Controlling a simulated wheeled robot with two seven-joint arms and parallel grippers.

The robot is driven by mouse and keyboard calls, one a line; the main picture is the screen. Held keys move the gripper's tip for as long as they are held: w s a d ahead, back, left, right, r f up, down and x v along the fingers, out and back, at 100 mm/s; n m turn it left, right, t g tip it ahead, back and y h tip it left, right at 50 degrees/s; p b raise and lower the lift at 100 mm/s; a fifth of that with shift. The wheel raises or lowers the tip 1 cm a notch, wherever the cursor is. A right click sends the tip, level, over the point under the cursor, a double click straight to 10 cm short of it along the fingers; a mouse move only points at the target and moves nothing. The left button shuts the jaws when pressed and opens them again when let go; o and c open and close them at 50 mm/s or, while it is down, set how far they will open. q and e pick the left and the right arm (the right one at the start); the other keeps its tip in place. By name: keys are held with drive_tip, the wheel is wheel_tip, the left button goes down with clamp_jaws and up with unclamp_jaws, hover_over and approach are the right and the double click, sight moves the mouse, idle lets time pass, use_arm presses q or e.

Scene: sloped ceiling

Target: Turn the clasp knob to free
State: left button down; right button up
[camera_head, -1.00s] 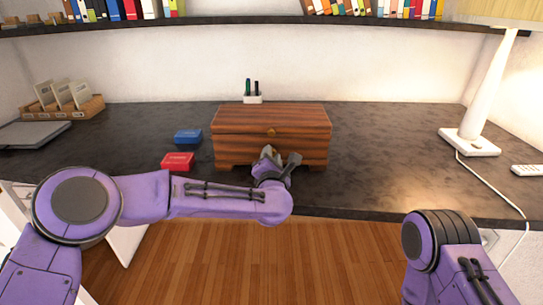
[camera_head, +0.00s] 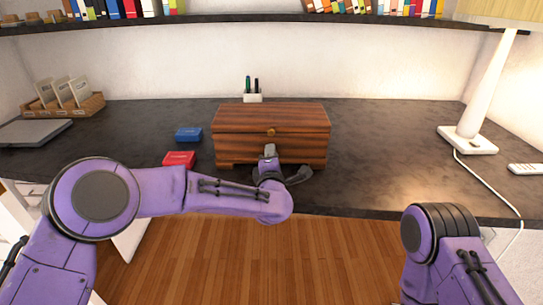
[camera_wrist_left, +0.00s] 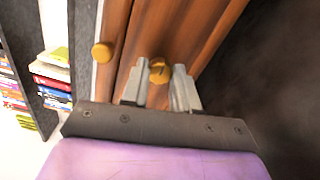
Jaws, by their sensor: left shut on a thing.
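A brown wooden chest (camera_head: 235,122) stands on the dark desk, lid closed. A round brass knob (camera_head: 271,131) sits on the lid's front; it also shows in the left wrist view (camera_wrist_left: 102,51). A second brass knob, the clasp knob (camera_wrist_left: 158,72), is on the front below it, with a dark mark on its face. My left gripper (camera_wrist_left: 157,82) is shut on this clasp knob, one finger on each side. In the head view my left gripper (camera_head: 271,156) is at the chest's front and hides the clasp knob. My right gripper is out of view.
A lamp (camera_head: 478,115) and a remote (camera_head: 525,169) are at the right. Desk space right of the chest is clear.

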use_arm(q)
drive_tip(key=shift+f, duration=0.1)
drive_tip(key=c, duration=0.8)
unclamp_jaws()
drive_tip(key=shift+c, duration=0.2)
drive_tip(key=s+b, duration=0.1)
drive_tip(key=s, duration=0.9)
drive_tip(key=shift+s, duration=0.35)
drive_tip(key=shift+d, duration=0.1)
